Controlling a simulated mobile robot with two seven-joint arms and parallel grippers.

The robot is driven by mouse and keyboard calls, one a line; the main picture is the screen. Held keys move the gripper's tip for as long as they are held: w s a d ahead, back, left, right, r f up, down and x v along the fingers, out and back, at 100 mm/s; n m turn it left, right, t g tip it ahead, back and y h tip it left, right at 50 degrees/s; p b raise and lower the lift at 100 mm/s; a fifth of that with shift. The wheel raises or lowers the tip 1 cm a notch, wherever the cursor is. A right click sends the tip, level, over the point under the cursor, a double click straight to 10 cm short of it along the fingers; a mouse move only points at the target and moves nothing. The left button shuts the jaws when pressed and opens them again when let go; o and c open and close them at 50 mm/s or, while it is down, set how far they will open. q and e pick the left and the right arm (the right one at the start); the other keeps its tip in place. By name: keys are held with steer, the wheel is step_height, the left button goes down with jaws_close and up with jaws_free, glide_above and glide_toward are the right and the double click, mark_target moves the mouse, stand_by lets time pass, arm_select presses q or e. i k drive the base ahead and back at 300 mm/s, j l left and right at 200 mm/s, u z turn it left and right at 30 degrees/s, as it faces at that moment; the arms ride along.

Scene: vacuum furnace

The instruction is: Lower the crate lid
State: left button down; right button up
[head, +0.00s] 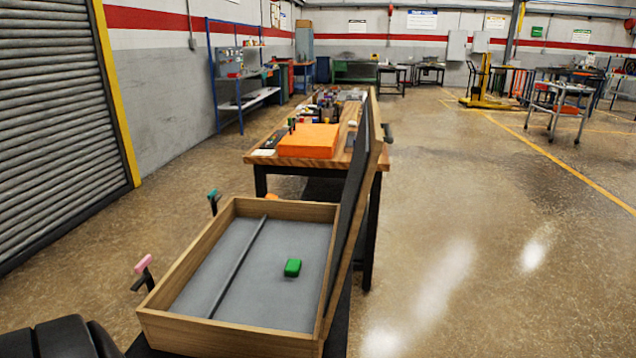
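The wooden crate (238,340) stands open in the lower middle of the head view. Its floor is grey, with a thin dark divider bar (238,266) running lengthwise. A small green block (292,267) lies to the right of the bar. The crate lid (353,205) stands raised along the crate's right side, seen nearly edge-on, with a dark inner face and a wooden outer edge. A dark knob or handle (388,132) sticks out to the right near its top. Neither of my grippers shows.
A pink-topped lever (144,264) and a teal-topped lever (213,196) stand at the crate's left side. Behind the crate is a wooden workbench (262,158) with an orange box (309,141) and several tools. The floor (480,240) to the right is clear.

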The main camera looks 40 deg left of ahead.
mark_target(370, 139)
steer(key=i+u, duration=0.2)
steer(key=u, duration=0.2)
steer(key=i+l+u, duration=0.1)
steer(key=u, duration=0.3)
steer(key=i+l+u, duration=0.15)
steer(key=u, duration=0.25)
steer(key=i+l+u, duration=0.2)
steer(key=u, duration=0.2)
steer(key=l+u, duration=0.25)
steer(key=l, duration=0.45)
